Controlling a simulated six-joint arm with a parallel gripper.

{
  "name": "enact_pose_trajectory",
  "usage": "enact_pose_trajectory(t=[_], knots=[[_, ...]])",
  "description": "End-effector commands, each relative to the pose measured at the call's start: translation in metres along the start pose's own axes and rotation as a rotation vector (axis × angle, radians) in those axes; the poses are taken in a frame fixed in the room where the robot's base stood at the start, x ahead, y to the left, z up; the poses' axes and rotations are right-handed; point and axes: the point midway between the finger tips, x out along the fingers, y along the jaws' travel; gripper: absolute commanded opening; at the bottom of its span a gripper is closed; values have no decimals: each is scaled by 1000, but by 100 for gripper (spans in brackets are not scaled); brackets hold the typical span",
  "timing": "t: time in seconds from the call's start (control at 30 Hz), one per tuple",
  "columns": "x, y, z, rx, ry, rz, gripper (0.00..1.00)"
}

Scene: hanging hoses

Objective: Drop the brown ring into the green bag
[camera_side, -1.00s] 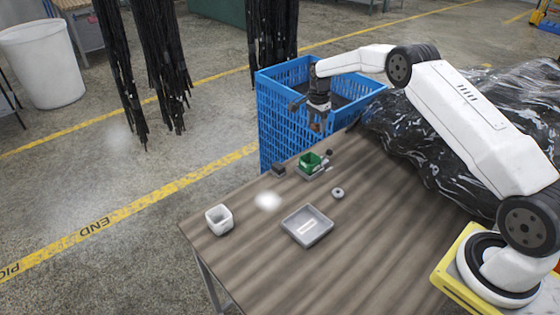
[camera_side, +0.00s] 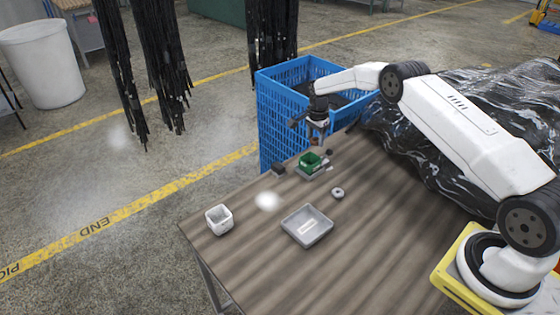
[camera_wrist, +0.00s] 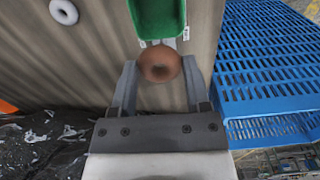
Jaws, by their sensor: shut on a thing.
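My gripper (camera_wrist: 160,82) is shut on the brown ring (camera_wrist: 160,64), which sits between the fingertips in the wrist view. In the side view my gripper (camera_side: 315,142) is low over the far edge of the table, just above and beside the green bag; the ring is too small there to make out clearly. The green bag (camera_side: 309,160) looks like a small open box on the table. In the wrist view the green bag (camera_wrist: 158,20) lies just ahead of the ring, partly cut off by the top edge.
A tall blue crate (camera_side: 275,115) stands against the far edge. Black plastic sheeting (camera_side: 400,140) lies at the right.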

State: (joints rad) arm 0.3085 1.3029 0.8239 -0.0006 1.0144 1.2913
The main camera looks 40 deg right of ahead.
Motion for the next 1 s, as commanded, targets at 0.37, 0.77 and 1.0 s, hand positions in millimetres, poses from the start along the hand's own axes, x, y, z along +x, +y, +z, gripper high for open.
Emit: enact_pose_trajectory(t=[0.37, 0.77, 1.0], knots=[[4, 0, 0, 0, 0, 0, 6], [4, 0, 0, 0, 0, 0, 100], [-7, 0, 0, 0, 0, -1, 100]])
